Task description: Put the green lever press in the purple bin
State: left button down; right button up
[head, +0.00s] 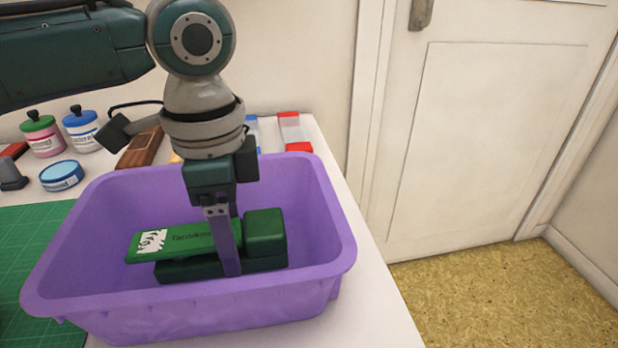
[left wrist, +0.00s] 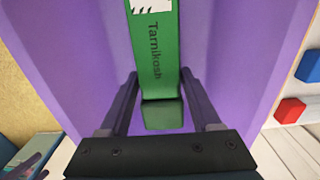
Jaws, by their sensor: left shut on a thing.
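The green lever press (head: 190,242) is inside the purple bin (head: 335,232), lying low near its floor with the lever towards the left. My left gripper (head: 228,262) points down into the bin and is shut on the press near its block end. In the left wrist view the press (left wrist: 158,60) lies between the two fingers of my left gripper (left wrist: 160,88), and the bin's purple wall (left wrist: 85,40) surrounds it. I cannot tell whether the press touches the bin floor. My right gripper is not in view.
Behind the bin on the white table stand a pink jar (head: 42,138), a blue jar (head: 82,130), a round blue tin (head: 61,176) and a red-and-white item (head: 293,132). A green cutting mat (head: 30,240) lies at left. The table edge runs right of the bin.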

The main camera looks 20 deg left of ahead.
pick_arm(q)
notch_tip(320, 180, down, 2)
jog(key=shift+f, duration=0.15)
jog(key=shift+c, duration=0.5)
grip_release()
notch_tip(320, 180, up, 12)
jog(key=p, duration=0.3)
